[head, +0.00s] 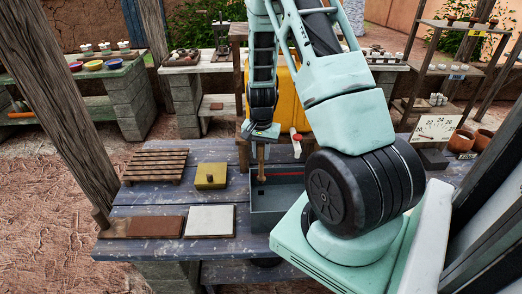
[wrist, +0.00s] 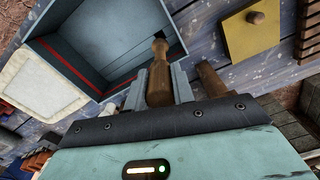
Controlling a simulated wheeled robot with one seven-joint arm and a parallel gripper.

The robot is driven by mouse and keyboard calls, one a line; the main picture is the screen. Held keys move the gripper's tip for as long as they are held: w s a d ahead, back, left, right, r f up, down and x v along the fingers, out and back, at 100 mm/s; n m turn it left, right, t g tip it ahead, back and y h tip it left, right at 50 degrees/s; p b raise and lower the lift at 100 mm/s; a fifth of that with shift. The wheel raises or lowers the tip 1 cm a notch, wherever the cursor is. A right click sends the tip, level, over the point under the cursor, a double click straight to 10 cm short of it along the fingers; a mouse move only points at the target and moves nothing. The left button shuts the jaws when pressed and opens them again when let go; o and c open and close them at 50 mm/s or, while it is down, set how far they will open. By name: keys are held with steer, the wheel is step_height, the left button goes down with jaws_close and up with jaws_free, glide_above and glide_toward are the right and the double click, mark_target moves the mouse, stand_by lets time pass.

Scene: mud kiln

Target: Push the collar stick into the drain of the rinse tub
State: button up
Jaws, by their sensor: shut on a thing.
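The rinse tub (head: 272,222) is a grey open box on the blue plank table, with a red line along its inner wall. It also fills the upper left of the wrist view (wrist: 95,45). My gripper (head: 262,137) points down over the tub's back left part and is shut on the collar stick (head: 261,160), a brown wooden rod. The stick hangs roughly upright; in the wrist view (wrist: 159,75) its rounded end points away from me toward the tub's corner. A dark patch lies beside that end; I cannot tell whether it is the drain, or whether the stick touches anything.
A yellow box with a knob (head: 210,176), a slatted rack (head: 156,165), a white slab (head: 210,221) and a brown slab (head: 155,226) lie left of the tub. A yellow container (head: 285,95) stands behind it. A brown wooden piece (wrist: 212,78) shows near the gripper in the wrist view.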

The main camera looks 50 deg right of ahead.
mark_target(261, 161)
steer(key=shift+f+b, duration=1.35)
steer(key=shift+f, duration=0.7)
steer(key=shift+a+f+b, duration=0.1)
steer(key=shift+f+b, duration=1.05)
steer(key=shift+f, duration=0.35)
stand_by(0.8)
steer(key=o, duration=1)
steer(key=shift+c, duration=0.2)
steer(key=shift+r, duration=0.1)
step_height(261, 161, up, 17)
steer(key=shift+r+b, duration=0.15)
steer(key=shift+b, duration=1)
